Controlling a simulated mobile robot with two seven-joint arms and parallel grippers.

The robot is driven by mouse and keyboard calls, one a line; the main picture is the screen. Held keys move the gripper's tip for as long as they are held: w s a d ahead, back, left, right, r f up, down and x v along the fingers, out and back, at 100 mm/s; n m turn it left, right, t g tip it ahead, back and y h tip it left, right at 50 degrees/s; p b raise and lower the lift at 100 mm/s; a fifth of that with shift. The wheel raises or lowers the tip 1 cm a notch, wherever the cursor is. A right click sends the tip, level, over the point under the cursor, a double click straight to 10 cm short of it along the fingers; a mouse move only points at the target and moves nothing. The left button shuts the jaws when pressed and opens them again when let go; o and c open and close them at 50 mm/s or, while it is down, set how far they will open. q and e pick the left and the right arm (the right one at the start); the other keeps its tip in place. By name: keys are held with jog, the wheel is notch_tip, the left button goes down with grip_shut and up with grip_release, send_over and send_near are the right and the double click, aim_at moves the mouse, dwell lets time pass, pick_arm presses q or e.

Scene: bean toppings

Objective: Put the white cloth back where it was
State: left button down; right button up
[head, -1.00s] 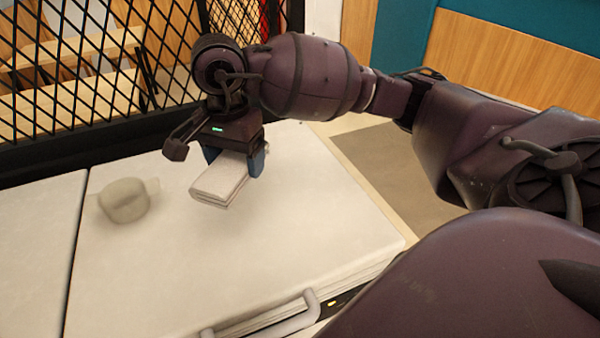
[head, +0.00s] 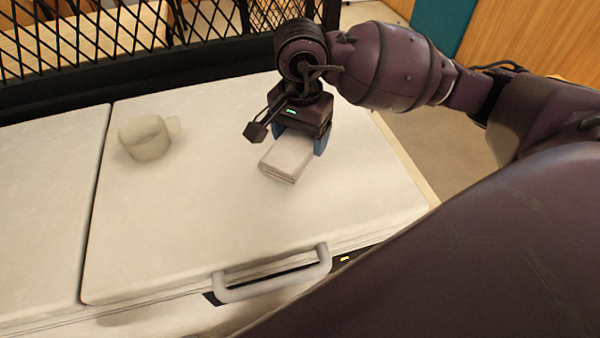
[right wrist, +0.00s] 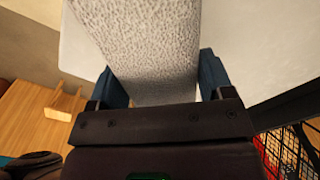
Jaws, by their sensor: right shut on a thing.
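The white cloth (head: 287,157) is a folded, flat rectangular pad in the head view, over the right part of a white lid (head: 200,230). My right gripper (head: 299,143) is shut on it, with one blue finger on each side. The right wrist view also shows the textured cloth (right wrist: 145,45) between the fingers of the gripper (right wrist: 165,82). I cannot tell whether the cloth touches the lid or hangs just above it. My left gripper is not in view.
A pale cup-like vessel (head: 145,138) stands on the lid to the left of the cloth. A bar handle (head: 272,277) is on the lid's front edge. A black mesh fence (head: 120,38) runs along the back. The lid between vessel and handle is clear.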

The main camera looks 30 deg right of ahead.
send_over(300, 182)
notch_tip(300, 182, down, 6)
jog(key=shift+f, duration=0.8)
jog(key=shift+f+b, duration=0.4)
jog(key=shift+f, duration=1.35)
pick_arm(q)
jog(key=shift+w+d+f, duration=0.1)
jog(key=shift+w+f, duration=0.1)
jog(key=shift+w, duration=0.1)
pick_arm(e)
jog(key=shift+f, duration=0.15)
jog(key=o, duration=0.9)
